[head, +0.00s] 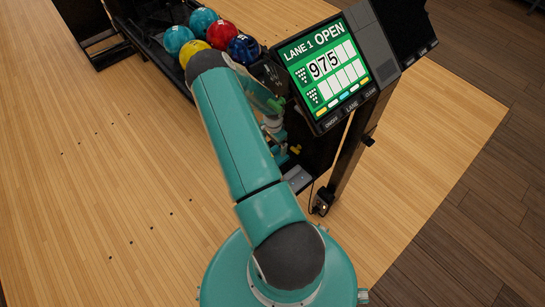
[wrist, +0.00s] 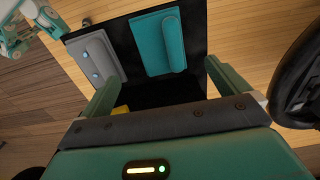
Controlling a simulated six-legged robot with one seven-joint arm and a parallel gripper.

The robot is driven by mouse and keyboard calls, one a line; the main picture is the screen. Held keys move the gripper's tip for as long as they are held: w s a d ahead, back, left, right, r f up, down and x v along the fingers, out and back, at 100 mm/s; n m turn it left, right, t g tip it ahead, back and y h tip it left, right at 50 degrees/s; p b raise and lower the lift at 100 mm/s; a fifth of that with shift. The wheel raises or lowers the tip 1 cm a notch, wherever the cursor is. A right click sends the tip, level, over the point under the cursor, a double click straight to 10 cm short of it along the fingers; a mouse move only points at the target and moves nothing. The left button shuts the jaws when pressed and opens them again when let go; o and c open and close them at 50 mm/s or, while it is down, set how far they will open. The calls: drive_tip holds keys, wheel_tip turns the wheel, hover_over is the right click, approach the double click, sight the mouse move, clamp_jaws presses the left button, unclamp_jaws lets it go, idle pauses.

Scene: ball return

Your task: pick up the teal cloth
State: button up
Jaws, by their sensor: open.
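The teal cloth (wrist: 155,45) lies on a black surface (wrist: 190,88) in the wrist view, with a rolled or folded band along its right side. My gripper (wrist: 162,72) is open, its two green fingers spread apart at the left and right below the cloth in the picture. Nothing is between the fingers, and the cloth appears beyond their tips. In the head view my arm largely hides my gripper, and I cannot make out the cloth there.
A grey item (wrist: 97,55) lies left of the cloth, and a small yellow thing (wrist: 120,110) shows by the left finger. A black curved object (wrist: 300,80) is at the right. The lane screen (head: 322,70) stands beside my arm; several balls (head: 205,35) sit behind.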

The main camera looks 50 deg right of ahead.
wheel_tip(320, 180, down, 10)
drive_tip(key=shift+f, duration=0.2)
drive_tip(key=c, duration=0.9)
